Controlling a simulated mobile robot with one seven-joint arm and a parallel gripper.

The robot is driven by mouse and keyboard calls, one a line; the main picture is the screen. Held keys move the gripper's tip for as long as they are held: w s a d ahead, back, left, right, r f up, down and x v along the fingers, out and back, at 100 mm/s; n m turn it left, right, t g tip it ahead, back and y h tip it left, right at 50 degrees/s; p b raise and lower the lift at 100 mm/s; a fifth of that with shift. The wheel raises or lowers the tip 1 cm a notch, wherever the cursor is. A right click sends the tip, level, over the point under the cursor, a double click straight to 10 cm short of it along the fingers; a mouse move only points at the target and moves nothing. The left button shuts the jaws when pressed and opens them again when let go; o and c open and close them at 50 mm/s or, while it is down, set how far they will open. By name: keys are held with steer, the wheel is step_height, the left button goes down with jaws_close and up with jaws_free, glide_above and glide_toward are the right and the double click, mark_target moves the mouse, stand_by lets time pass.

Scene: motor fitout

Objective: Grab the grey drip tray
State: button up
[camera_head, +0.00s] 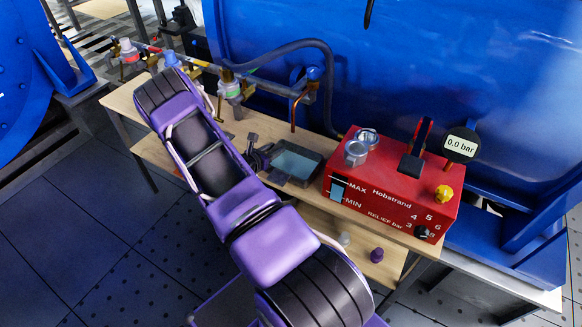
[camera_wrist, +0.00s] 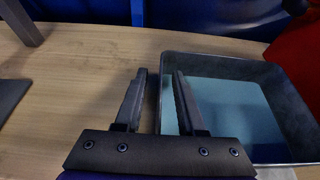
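The grey drip tray (camera_head: 314,170) is a shallow open rectangular box with a pale blue-green bottom. It sits on the wooden bench, left of the red pump box. In the wrist view the tray (camera_wrist: 225,67) fills the right side. My gripper (camera_wrist: 160,76) is open, with its dark fingers on either side of the tray's left wall: the left finger outside over the wood, the right finger on the inner side. I cannot tell whether either touches the wall. In the head view my gripper (camera_head: 262,155) is at the tray's left edge, partly hidden by my arm.
The red pump box (camera_head: 385,190) stands close to the tray's right side. Pipes and valves (camera_head: 230,88) run along the back of the bench, before a large blue tank (camera_head: 440,60). Bare wood (camera_wrist: 75,90) lies left of the gripper.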

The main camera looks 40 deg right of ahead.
steer(key=shift+c, duration=0.3)
jaws_close()
stand_by(1.1)
